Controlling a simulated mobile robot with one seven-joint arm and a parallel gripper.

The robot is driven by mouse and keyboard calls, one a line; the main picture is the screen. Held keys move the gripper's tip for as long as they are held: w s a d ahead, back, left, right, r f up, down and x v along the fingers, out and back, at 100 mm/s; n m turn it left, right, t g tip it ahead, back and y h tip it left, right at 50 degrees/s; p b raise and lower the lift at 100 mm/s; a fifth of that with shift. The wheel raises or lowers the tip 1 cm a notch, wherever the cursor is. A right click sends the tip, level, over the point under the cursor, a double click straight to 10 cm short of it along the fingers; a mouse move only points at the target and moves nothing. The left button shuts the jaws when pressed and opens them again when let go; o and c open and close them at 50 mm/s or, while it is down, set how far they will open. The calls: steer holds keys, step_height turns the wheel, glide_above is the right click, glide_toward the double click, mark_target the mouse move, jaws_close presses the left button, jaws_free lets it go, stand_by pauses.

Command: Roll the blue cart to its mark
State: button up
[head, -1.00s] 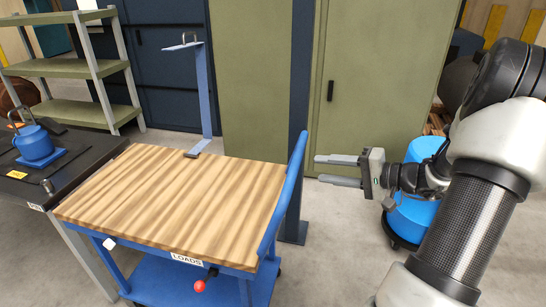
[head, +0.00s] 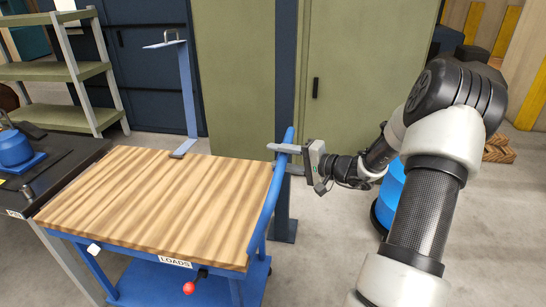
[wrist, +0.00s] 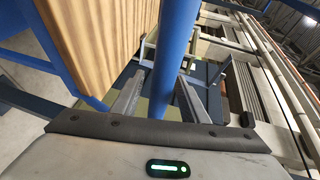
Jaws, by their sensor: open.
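The blue cart has a striped wooden top (head: 165,205), a blue frame and a "LOADS" label on its front edge. Its blue push handle (head: 268,205) rises along the right side. My gripper (head: 285,158) is at the upper part of this handle, its fingers pointing left, one on either side of the bar. In the wrist view the blue handle bar (wrist: 175,55) runs between the two open fingers (wrist: 160,100). The jaws are apart and not closed on the bar. I cannot make out the mark on the floor.
A dark workbench (head: 60,175) with a blue device (head: 14,150) stands close to the cart's left. A blue post (head: 187,95) with a flat top rises behind the cart. Green cabinets (head: 350,80) stand at the back. A blue drum (head: 388,195) is behind my arm.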

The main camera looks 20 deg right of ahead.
steer(key=shift+x, duration=1.15)
jaws_close()
steer(key=shift+d, duration=0.1)
